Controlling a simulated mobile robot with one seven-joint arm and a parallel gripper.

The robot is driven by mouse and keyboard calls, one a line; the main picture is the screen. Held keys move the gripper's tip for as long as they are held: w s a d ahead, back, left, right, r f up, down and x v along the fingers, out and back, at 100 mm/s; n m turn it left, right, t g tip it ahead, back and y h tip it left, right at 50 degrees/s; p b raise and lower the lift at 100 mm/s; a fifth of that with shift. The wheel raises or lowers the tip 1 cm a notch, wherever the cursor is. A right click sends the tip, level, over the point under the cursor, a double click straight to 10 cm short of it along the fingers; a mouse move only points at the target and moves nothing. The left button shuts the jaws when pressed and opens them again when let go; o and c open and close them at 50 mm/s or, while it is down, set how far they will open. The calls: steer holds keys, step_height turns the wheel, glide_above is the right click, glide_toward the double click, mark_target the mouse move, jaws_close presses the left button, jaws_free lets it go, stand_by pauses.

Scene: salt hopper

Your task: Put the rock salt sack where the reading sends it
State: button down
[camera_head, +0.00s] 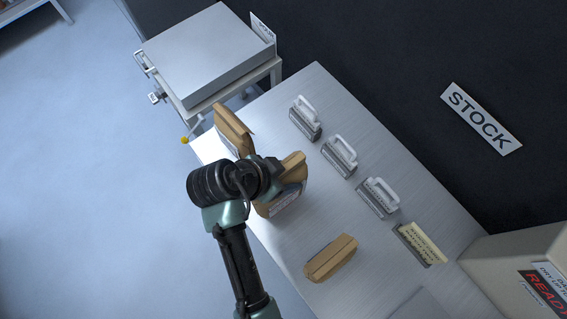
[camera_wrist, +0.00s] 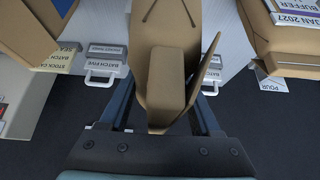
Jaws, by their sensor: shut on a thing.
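My gripper (camera_head: 278,166) is shut on a brown paper sack (camera_head: 285,197), the middle one of three at the table's near side. In the wrist view the held sack (camera_wrist: 166,75) stands between my two fingers, its folded top toward me. Its label shows in the head view but is too small to read, so I cannot tell whether it is the rock salt. A second brown sack (camera_head: 233,131) stands to its upper left. A third sack (camera_head: 331,258) is to its lower right. In the wrist view a sack at the right (camera_wrist: 285,35) has a label reading "BUFFER" and "JAN 2027".
A grey box with a display reading "READY" (camera_head: 530,265) is at lower right. A flat grey unit (camera_head: 208,52) is at upper left. A "STOCK" sign (camera_head: 481,118) hangs behind.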

steer(key=shift+w+f+p, duration=0.2)
steer(key=shift+f+p, duration=0.1)
steer(key=shift+f, duration=2.15)
steer(key=shift+c, duration=0.5)
jaws_free()
steer(key=shift+s+f, duration=0.2)
